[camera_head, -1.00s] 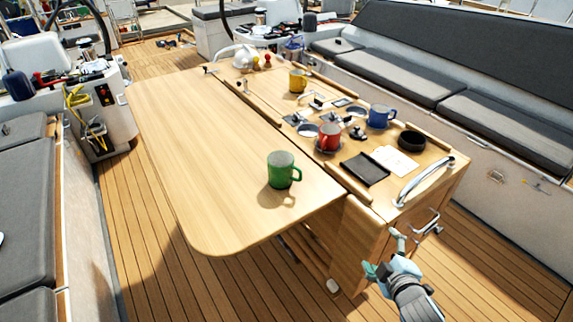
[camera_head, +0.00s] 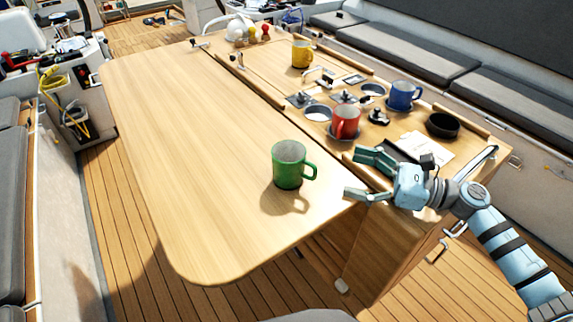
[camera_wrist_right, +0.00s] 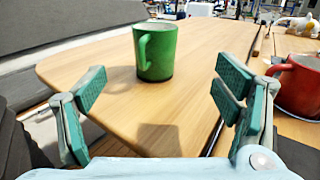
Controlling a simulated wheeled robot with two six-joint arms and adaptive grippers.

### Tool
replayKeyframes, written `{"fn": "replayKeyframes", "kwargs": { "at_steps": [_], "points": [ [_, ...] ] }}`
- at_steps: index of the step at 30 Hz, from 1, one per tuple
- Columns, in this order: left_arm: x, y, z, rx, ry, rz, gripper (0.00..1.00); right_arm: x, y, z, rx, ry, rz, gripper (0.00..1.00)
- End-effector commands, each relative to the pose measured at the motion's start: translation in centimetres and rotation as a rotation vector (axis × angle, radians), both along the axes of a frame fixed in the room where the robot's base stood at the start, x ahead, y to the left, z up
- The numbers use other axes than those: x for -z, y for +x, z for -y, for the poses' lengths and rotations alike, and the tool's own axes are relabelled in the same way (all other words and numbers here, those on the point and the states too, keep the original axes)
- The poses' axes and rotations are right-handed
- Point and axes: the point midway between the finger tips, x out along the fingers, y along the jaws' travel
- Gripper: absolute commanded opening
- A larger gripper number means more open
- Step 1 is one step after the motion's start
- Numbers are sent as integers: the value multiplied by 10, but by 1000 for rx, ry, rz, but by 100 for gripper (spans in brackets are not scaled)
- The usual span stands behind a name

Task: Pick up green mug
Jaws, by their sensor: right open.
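The green mug (camera_head: 288,166) stands upright on the lower wooden table leaf, near its right edge, with its handle to the right in the head view. In the right wrist view the green mug (camera_wrist_right: 155,52) is ahead, between and beyond the fingers, with its handle toward the left. My right gripper (camera_head: 357,173) is open and empty, to the right of the mug and apart from it. Its two fingers also show in the right wrist view (camera_wrist_right: 158,88). My left gripper is not in view.
A red mug (camera_head: 345,122), a blue mug (camera_head: 402,96) and a yellow mug (camera_head: 301,54) stand on the table's raised section. A dark round bowl (camera_head: 442,125) and a metal rail (camera_head: 478,163) are at the right. The leaf left of the green mug is clear.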

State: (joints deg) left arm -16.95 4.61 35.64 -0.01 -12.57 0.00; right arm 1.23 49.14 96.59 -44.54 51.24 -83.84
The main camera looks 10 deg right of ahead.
Motion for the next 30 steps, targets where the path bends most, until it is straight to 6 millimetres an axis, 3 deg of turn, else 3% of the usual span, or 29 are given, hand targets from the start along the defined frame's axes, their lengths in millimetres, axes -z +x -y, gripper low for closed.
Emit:
{"fn": "replayKeyframes", "kwargs": {
  "at_steps": [5, 24, 30],
  "points": [
    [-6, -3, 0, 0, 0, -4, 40, -2, 10, -17, -12, -11, 13, 84],
    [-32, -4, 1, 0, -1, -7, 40, -2, 74, -114, -11, -8, 7, 84],
    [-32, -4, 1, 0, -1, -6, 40, 0, 78, -121, -10, -12, 5, 84]
  ]
}}
